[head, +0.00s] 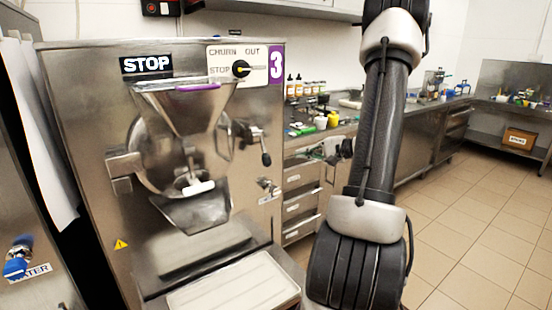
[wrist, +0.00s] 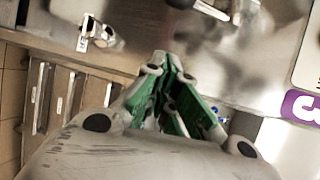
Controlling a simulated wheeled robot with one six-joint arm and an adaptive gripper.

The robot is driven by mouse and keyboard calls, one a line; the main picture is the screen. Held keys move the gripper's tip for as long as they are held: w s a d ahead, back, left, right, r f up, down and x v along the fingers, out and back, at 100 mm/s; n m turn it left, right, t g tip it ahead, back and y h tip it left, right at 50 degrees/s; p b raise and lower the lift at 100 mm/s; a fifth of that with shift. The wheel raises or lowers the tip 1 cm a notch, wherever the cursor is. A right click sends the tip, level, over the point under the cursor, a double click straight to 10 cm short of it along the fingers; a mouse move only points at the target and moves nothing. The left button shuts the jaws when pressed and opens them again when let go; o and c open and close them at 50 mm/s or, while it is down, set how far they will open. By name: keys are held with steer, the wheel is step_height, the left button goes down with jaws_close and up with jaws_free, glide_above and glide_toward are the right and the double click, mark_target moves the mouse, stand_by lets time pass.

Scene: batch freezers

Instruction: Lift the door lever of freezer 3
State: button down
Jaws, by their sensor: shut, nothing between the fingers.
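Freezer 3 (head: 95,90) is a steel machine at the left of the head view, with a purple label 3 (head: 276,65). Its door lever (head: 265,150) is a metal rod with a black knob, slanting down to the right of the round door. In the wrist view the lever (wrist: 212,10) shows at the top edge, partly cut off. My gripper (head: 324,152) is to the right of the lever and apart from it, small and partly hidden by my arm in the head view. In the wrist view my gripper (wrist: 174,66) is shut and empty, its green-padded fingers together.
A small metal fitting (head: 268,185) sits below the lever on the freezer front; it also shows in the wrist view (wrist: 100,34). A counter with drawers (head: 300,205) and bottles (head: 298,86) stands behind. Tiled floor (head: 470,220) is clear at the right.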

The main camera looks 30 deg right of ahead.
steer(key=w+a+f, duration=0.2)
steer(key=w+a, duration=0.3)
steer(key=a, duration=0.2)
steer(key=shift+w+a, duration=0.2)
steer(key=shift+w, duration=0.1)
